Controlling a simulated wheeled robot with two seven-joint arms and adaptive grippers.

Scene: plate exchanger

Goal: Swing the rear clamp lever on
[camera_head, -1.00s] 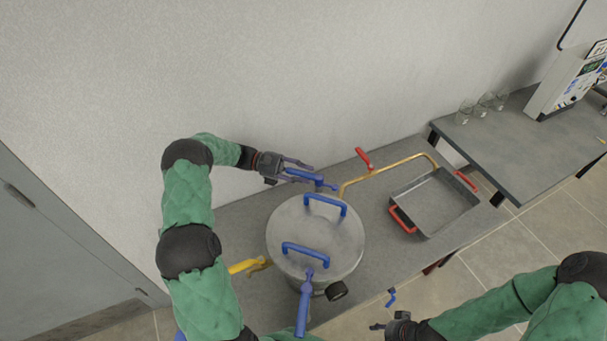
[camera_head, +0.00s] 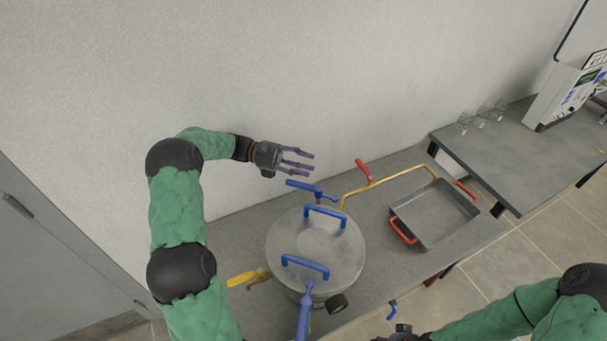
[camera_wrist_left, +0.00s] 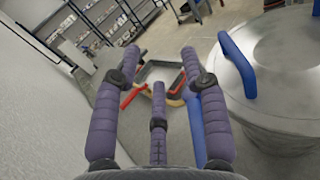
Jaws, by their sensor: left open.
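The rear clamp lever (camera_head: 304,186) is blue and sits at the back rim of the round grey vessel (camera_head: 268,245), its handle pointing left towards the wall. In the left wrist view the lever (camera_wrist_left: 196,132) shows as a blue bar beside and partly behind the right finger. My left gripper (camera_head: 298,160) is open and empty, a little above and behind the lever, apart from it. The front clamp lever (camera_head: 304,315) is blue and stands at the near rim. Two blue handles, a back one (camera_head: 325,211) and a front one (camera_head: 305,265), are on the lid. My right gripper (camera_head: 402,332) is at the bottom edge, mostly cut off.
A yellow-handled valve (camera_head: 248,277) sticks out left of the vessel. A brass pipe (camera_head: 395,175) with a red lever (camera_head: 363,169) runs to the right, above a grey tray (camera_head: 438,205) with red handles. The wall is close behind my left gripper.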

